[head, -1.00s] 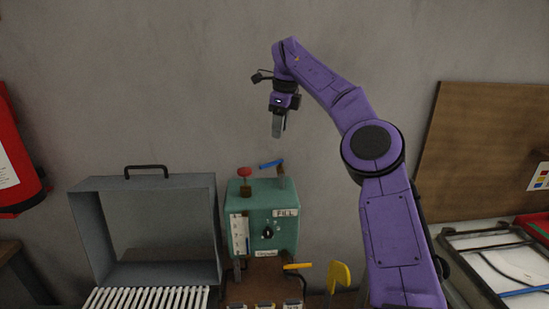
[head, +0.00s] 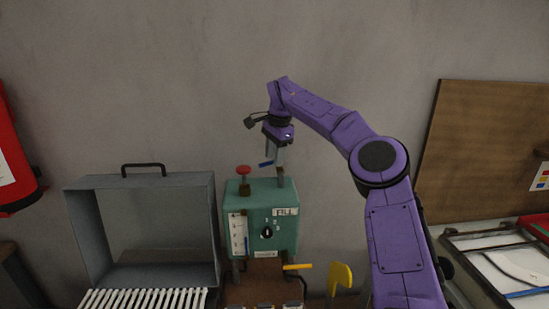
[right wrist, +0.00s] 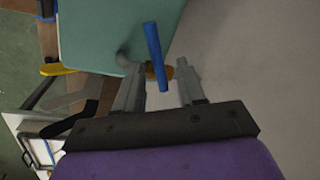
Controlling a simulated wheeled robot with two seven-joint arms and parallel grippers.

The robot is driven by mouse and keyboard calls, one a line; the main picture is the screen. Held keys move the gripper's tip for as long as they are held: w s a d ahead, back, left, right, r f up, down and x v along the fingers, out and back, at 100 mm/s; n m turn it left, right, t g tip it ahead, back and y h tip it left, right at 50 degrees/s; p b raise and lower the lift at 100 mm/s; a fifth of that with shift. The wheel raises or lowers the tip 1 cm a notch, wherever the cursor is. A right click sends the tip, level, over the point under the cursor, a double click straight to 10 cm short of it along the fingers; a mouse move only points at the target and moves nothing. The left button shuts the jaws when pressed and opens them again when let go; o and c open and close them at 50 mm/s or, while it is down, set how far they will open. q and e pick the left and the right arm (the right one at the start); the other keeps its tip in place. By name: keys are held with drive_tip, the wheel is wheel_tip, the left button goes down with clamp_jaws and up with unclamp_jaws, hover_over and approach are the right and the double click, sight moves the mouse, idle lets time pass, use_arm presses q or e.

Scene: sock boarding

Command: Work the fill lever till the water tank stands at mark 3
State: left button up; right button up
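The green water tank box (head: 288,240) stands at the back of the bench, with a white level gauge (head: 237,232) on its front left. A thin blue column shows in the gauge; I cannot read its mark. The blue fill lever (head: 267,163) is on top at the right, mostly hidden behind my right gripper (head: 277,168). In the right wrist view the blue lever handle (right wrist: 154,50) crosses the gap between the right gripper's fingertips (right wrist: 160,68). Those fingers are apart, not closed on it. My left gripper is out of view.
A red knob (head: 243,170) sits on the box's top left and a black dial (head: 266,231) on its front. A grey open frame (head: 142,183) stands close on the left. Yellow handles (head: 340,275) stick up at front right. The wall behind is clear.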

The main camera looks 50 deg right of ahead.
drive_tip(key=shift+f, duration=0.1)
clamp_jaws()
